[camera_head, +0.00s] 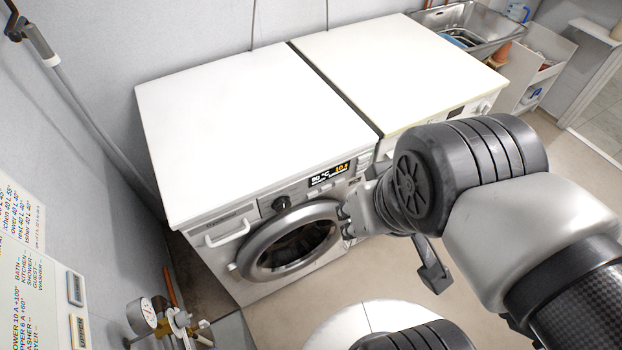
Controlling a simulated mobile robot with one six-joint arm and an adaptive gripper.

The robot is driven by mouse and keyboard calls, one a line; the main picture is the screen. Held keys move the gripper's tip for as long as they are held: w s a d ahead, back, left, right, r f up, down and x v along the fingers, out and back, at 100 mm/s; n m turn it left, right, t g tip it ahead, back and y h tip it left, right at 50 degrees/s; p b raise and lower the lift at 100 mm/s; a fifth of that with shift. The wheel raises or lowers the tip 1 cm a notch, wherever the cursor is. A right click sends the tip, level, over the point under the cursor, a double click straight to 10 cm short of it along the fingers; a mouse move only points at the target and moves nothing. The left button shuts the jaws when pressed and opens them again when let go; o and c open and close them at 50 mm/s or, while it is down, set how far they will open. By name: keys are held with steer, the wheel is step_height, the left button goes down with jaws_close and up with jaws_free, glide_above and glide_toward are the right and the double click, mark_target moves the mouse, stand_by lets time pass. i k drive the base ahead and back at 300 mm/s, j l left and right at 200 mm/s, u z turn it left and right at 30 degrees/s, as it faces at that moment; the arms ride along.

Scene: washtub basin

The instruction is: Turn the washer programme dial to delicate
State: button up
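The washer (225,105) is the white front-loader on the left, with a round, grey-rimmed door that looks closed. Its programme dial (281,203) is a small dark knob on the front panel, left of the lit display (329,174). The display reads 90 °C in white with orange characters beside it. The dial's pointer and any programme marks are too small to read. My gripper (346,221) is in front of the washer, by the right edge of the door, below and to the right of the dial and apart from it. Its fingers are small and partly hidden, so their opening is unclear.
A second white machine (400,62) stands close against the washer's right side. A metal basin (465,25) is at the back right. A detergent drawer handle (228,234) juts out at the washer's left. Pipes and a gauge (141,316) are at lower left. Floor in front is partly clear.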

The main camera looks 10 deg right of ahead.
mark_target(282, 203)
steer(key=l+u, duration=0.4)
steer(key=l, duration=0.25)
steer(key=l+u, duration=0.4)
steer(key=l, duration=0.25)
steer(key=k+l+u, duration=0.1)
steer(key=l+u, duration=0.3)
steer(key=l, duration=0.25)
